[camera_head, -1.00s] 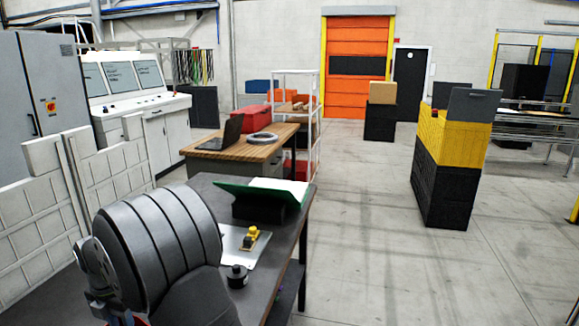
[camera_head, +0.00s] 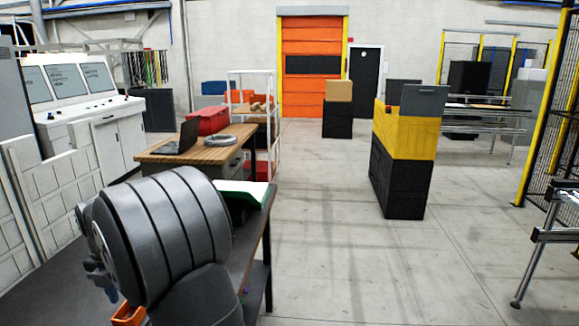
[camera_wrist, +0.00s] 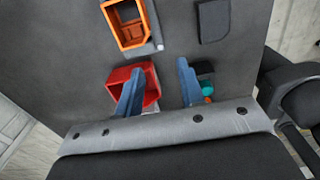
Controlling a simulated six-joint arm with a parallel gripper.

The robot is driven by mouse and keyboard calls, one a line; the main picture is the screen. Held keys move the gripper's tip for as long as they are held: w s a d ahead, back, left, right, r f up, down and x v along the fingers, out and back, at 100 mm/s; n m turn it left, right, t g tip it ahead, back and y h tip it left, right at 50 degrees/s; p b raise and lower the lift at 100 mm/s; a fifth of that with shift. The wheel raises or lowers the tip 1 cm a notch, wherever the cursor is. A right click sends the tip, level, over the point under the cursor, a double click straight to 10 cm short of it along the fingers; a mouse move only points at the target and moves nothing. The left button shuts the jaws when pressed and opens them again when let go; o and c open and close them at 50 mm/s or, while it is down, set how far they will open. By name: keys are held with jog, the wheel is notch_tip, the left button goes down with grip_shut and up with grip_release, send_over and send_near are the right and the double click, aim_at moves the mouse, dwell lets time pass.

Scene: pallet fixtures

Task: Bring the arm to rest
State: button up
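My gripper (camera_wrist: 160,72) shows in the wrist view with its two blue fingers spread apart, and no object is clearly held between them. It is over a dark grey worktop (camera_wrist: 75,60). A red bin (camera_wrist: 149,82) lies partly behind the left finger, and a small teal object (camera_wrist: 207,91) is beside the right finger. An orange bin (camera_wrist: 145,28) is farther up in that view.
A green object (camera_head: 250,190) sits at the worktop's far end. Beyond it is a wooden-topped desk (camera_head: 160,157) with a laptop (camera_head: 183,138). Yellow and black crates (camera_head: 400,165) stand on the right. Open floor (camera_head: 320,240) lies between.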

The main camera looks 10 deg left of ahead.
jog(key=w+a+f, duration=0.1)
jog(key=f, duration=0.1)
jog(key=w+a+f, duration=0.1)
jog(key=w, duration=0.1)
jog(key=w+a+f, duration=0.2)
jog(key=shift+w+f, duration=0.25)
jog(key=shift+f, duration=0.75)
jog(key=o, duration=1.2)
jog(key=shift+o, duration=1.2)
jog(key=shift+w+d+r, duration=0.15)
jog(key=shift+w+r, duration=0.05)
jog(key=shift+r, duration=0.05)
jog(key=w+d+r+m+y, duration=0.2)
jog(key=w+d+r+m, duration=0.25)
jog(key=r+m, duration=0.4)
jog(key=w+d+r+m+y, duration=0.3)
jog(key=w+r+m, duration=0.3)
jog(key=m, duration=0.4)
jog(key=x, duration=0.9)
jog(key=shift+s, duration=0.4)
